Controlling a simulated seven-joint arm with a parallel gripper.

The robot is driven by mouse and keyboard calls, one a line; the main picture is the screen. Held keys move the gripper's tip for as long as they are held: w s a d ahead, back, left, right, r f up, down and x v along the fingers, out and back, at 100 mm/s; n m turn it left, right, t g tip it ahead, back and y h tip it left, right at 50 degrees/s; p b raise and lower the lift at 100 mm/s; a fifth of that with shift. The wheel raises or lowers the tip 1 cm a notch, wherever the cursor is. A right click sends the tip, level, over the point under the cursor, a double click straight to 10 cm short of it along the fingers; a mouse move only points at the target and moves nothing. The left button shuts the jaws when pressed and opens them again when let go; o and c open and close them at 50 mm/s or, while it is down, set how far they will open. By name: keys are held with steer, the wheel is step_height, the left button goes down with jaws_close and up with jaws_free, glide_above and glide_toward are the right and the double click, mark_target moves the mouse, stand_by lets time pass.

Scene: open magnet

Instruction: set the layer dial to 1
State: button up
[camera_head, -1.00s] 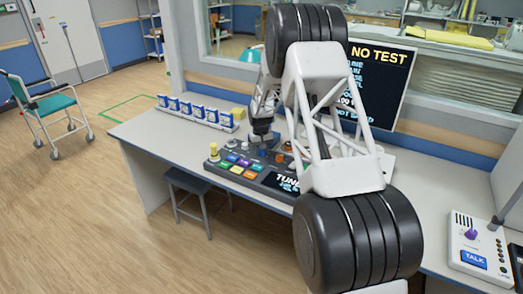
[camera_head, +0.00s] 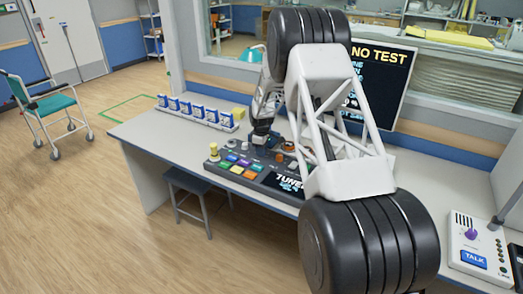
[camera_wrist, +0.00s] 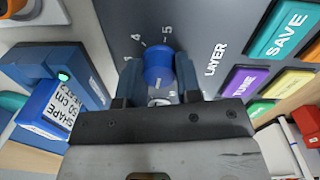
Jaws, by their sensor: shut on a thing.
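The layer dial is a round blue knob (camera_wrist: 158,70) on the dark console panel, upper middle in the wrist view. White numerals 4 and 5 show beyond it, with part of another numeral to the left. The word LAYER is printed to its right. My gripper (camera_wrist: 158,82) has one finger on each side of the knob and is shut on it. The knob's near side is partly hidden, and I cannot tell which number it points to. In the head view my gripper (camera_head: 262,138) is down at the back of the console (camera_head: 212,167); the knob is not clear there.
Purple TUNE (camera_wrist: 243,82) and teal SAVE (camera_wrist: 282,30) buttons lie to the right in the wrist view. A blue SHAPE block (camera_wrist: 50,108) is close on the left. A NO TEST screen (camera_head: 385,85) stands behind my arm. A TALK box (camera_head: 478,250) is at far right.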

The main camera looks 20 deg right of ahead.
steer(key=shift+n, duration=1.7)
steer(key=o, duration=0.9)
steer(key=shift+r, duration=0.1)
steer(key=shift+s+r, duration=0.15)
steer(key=shift+r, duration=3.7)
